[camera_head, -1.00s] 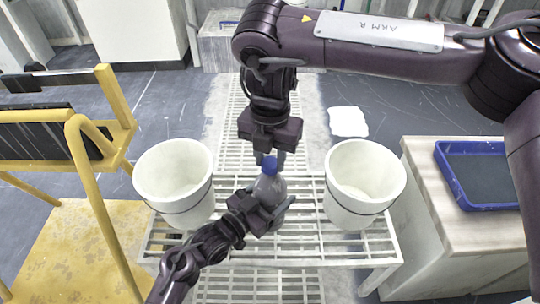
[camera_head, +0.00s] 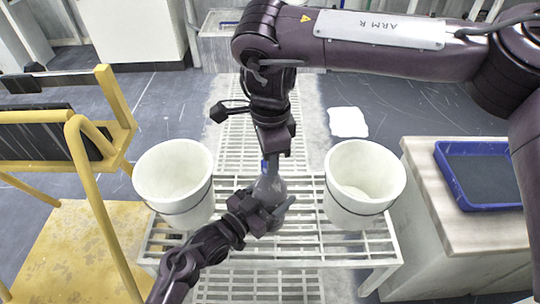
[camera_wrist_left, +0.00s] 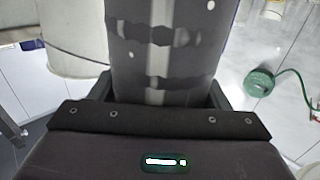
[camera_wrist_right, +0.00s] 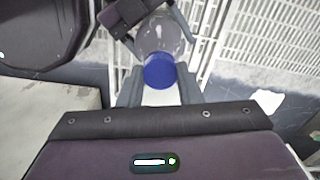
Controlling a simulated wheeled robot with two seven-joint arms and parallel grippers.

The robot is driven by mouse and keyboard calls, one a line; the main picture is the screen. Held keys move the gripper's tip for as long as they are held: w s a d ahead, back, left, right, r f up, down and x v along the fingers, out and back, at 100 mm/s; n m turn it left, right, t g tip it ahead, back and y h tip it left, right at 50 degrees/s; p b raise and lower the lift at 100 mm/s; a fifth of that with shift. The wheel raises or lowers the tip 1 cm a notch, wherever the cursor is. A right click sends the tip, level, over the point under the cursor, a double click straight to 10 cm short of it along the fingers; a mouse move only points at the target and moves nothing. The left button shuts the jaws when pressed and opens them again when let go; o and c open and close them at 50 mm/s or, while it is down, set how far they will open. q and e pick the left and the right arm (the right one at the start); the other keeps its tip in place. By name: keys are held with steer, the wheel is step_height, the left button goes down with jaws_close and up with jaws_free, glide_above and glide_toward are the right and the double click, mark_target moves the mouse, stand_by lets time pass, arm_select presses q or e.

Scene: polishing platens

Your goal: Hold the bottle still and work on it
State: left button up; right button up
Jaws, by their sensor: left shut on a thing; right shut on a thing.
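The bottle (camera_head: 269,186) stands upright over the white slatted stand, a clear grey body with a blue cap (camera_head: 264,166). My left gripper (camera_head: 272,206) is shut around its body from the front left. In the left wrist view the bottle's body (camera_wrist_left: 160,50) shows large and grey between the fingers. My right gripper (camera_head: 271,158) comes down from above and is shut on the blue cap, partly hiding it in the head view. The right wrist view shows the cap (camera_wrist_right: 160,74) between the fingertips.
A white bucket (camera_head: 163,165) stands left of the bottle and another white bucket (camera_head: 353,160) stands right, both on the slatted stand (camera_head: 310,248). A yellow frame (camera_head: 85,170) is at the left. A blue tray (camera_head: 470,205) lies on the right counter (camera_head: 440,225).

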steer(key=shift+n, duration=1)
steer(key=shift+r, duration=0.15)
steer(key=shift+r, duration=1)
steer(key=shift+r, duration=0.1)
steer(key=shift+r, duration=1.9)
